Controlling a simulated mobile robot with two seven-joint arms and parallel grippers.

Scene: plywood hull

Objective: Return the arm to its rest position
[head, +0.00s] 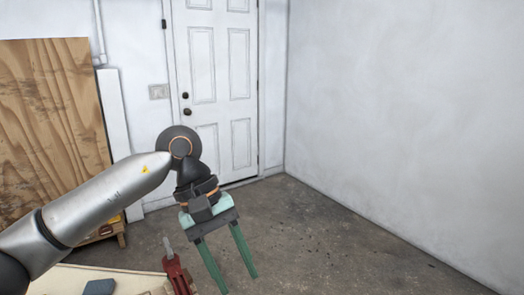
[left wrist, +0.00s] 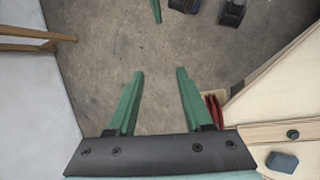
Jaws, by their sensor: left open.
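My left arm comes in from the left in the head view, and its gripper (head: 238,284) points down over the floor. Its two green fingers are apart with nothing between them. In the left wrist view the gripper (left wrist: 160,72) also shows open and empty, with bare concrete beyond the fingertips. A green strip (left wrist: 156,11) at the top edge of the left wrist view looks like a finger of my right gripper, but it is cut off. The right gripper does not show in the head view.
A red tool (head: 178,275) stands at the edge of a pale wooden surface (head: 133,281), close left of the gripper. A blue-grey block (head: 98,287) lies on that surface. A plywood sheet (head: 50,120) leans at left. A white door (head: 215,80) is behind. Floor at right is clear.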

